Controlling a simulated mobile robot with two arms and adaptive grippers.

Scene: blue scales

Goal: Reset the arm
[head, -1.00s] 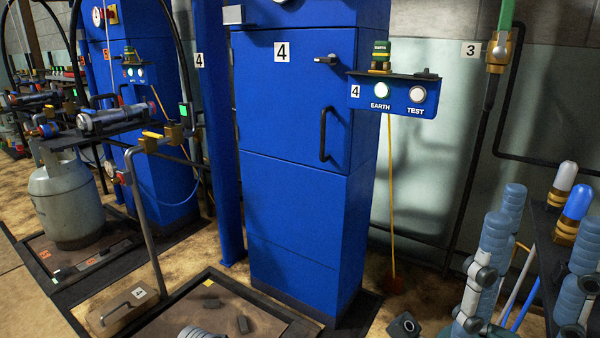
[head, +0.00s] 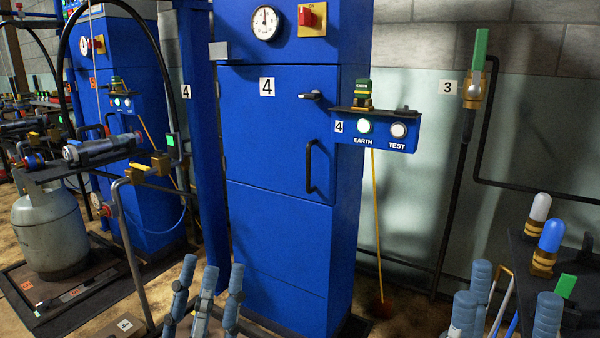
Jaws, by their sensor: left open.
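My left gripper (head: 209,280) stands at the bottom, left of centre, in front of the blue cabinet's lower part. Its several grey-blue fingers point up, apart and empty. My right gripper (head: 506,305) is at the lower right. The arms behind both grippers are mostly out of view.
A tall blue cabinet (head: 282,240) marked 4 fills the middle. An EARTH/TEST box (head: 376,131) juts from its right side. A dark shelf (head: 520,262) with blue and white capped fittings is beside my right gripper. A gas cylinder (head: 50,235) stands left.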

